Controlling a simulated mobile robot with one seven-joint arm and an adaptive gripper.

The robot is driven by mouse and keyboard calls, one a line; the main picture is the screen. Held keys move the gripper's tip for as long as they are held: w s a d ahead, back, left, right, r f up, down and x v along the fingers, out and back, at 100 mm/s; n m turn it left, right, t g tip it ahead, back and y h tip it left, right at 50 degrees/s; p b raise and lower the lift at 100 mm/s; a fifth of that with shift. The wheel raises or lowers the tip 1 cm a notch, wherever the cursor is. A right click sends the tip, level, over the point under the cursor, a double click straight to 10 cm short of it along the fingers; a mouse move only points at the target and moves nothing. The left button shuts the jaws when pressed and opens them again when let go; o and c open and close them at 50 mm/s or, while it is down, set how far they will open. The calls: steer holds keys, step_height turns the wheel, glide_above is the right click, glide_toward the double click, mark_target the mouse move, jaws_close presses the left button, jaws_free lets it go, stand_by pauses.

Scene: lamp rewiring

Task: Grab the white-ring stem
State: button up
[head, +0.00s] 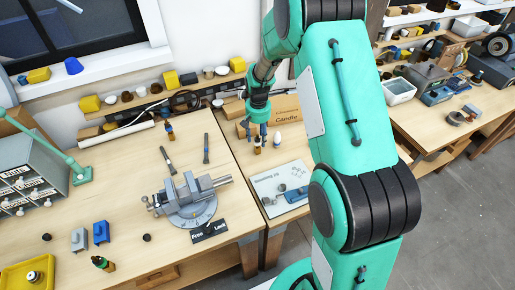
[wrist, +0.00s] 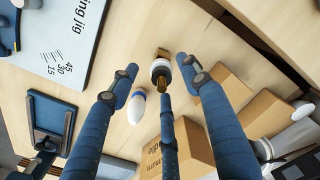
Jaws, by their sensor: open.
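The white-ring stem (wrist: 160,67) is a small, dark upright piece with a pale ring near its top in the wrist view. It stands on the light wood bench, and in the head view it shows as a small dark and amber piece (head: 257,147) just below my gripper. My gripper (head: 252,133) points down above it. In the wrist view my gripper (wrist: 158,78) is open, with its blue fingers spread around the line to the stem and nothing held. The stem's lower part is mostly hidden from above.
Cardboard boxes (head: 284,106) stand behind. A jig sheet (head: 275,185) lies in front. A grey vise (head: 187,196) stands on the bench to the left.

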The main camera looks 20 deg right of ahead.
mark_target(257, 139)
steer(key=shift+a+f, duration=0.15)
steer(key=shift+f, duration=2.45)
steer(key=shift+w, duration=0.1)
jaws_close()
